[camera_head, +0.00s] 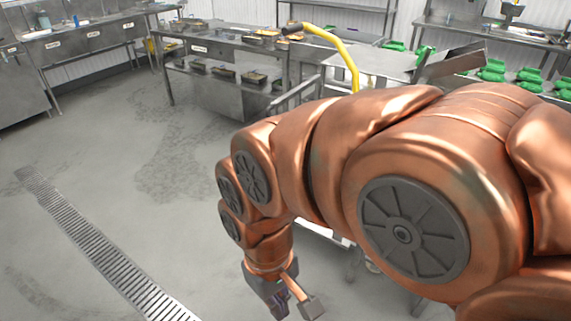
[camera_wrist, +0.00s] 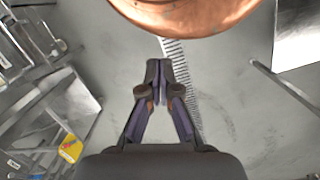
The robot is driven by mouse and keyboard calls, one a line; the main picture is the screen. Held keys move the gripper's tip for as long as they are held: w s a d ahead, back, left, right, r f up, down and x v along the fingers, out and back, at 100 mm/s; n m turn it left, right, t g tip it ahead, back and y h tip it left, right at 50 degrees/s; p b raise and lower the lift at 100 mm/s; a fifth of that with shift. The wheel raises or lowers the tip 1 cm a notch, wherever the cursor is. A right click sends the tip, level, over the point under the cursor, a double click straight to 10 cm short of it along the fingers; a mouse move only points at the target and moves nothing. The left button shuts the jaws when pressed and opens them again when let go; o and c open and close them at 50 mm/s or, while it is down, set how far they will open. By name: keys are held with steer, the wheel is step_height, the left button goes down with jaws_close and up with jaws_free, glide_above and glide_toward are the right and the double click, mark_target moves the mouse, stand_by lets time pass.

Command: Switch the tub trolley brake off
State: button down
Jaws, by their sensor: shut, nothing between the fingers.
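A steel trolley-like frame (camera_head: 375,62) stands behind my arm in the head view, its lower part mostly hidden. A bent yellow bar (camera_head: 345,58) with a dark end rises in front of it. I cannot tell whether this is the brake lever. A caster (camera_head: 372,267) shows below my arm. My gripper (camera_head: 278,308) points down over open floor, at the bottom of the head view. In the wrist view my gripper (camera_wrist: 159,66) is shut and empty, with its fingertips together and touching nothing.
A steel table (camera_head: 225,45) with dark trays stands at the back. Green items (camera_head: 492,70) lie on a bench at right. A floor drain (camera_head: 95,240) crosses the clear floor at left. A yellow labelled item (camera_wrist: 70,148) and steel framing are left in the wrist view.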

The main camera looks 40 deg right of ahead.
steer(key=w+d+f+m+t+h+b, duration=0.1)
steer(key=w+d+f+m+t+b, duration=0.3)
steer(key=w, duration=0.8)
steer(key=w+d+f+m+t+b, duration=0.1)
steer(key=w+d+f+m+b, duration=0.35)
steer(key=w, duration=0.65)
steer(key=w+d+f+m+t+h+b, duration=0.1)
steer(key=w+d+f+m+t+b, duration=0.15)
steer(key=w+d+f+b, duration=0.65)
steer(key=w+d+f+m+t+h+b, duration=0.1)
steer(key=w+d+f+m+t, duration=0.15)
steer(key=w, duration=0.45)
steer(key=w+d+f+m+t, duration=0.1)
steer(key=w+d, duration=0.3)
steer(key=w, duration=0.3)
steer(key=w+d+f+m+t+h+b, duration=0.25)
steer(key=w+d+f+b, duration=0.2)
steer(key=d, duration=0.45)
steer(key=w+d+f+m+t+h+b, duration=0.1)
steer(key=w+d+f+m+t+b, duration=0.15)
steer(key=d+f+m+b, duration=0.4)
steer(key=s+d+f+m+t+h+b, duration=0.2)
steer(key=d+f, duration=0.2)
steer(key=d, duration=0.4)
steer(key=s+d+f+m+t+h+b, duration=0.2)
steer(key=d+f, duration=0.3)
steer(key=d, duration=0.3)
steer(key=shift+s+b, duration=0.5)
steer(key=shift+b, duration=0.3)
